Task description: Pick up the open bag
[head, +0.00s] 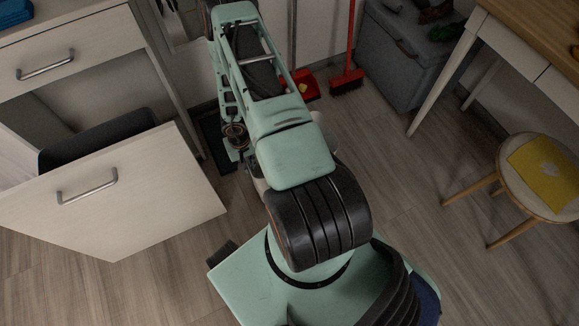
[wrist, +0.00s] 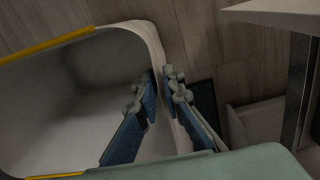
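The open bag (wrist: 158,42) shows in the wrist view as a pale container with a rounded rim, its mouth facing the camera. Yellow strips run along its upper and lower left edges. My gripper (wrist: 160,82) straddles the bag's right-hand wall, with one blue-padded finger inside the mouth and the other outside. The fingertips are close together with the thin wall between them, and they appear shut on it. In the head view my arm hides the gripper, and I cannot make out the bag there.
An open drawer (head: 115,200) juts out on the left under a cabinet. A red broom (head: 346,80) and dustpan (head: 304,86) stand at the back. A grey storage box (head: 399,60) is beside the wooden desk (head: 535,32). A stool (head: 520,190) is at right; floor is clear before it.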

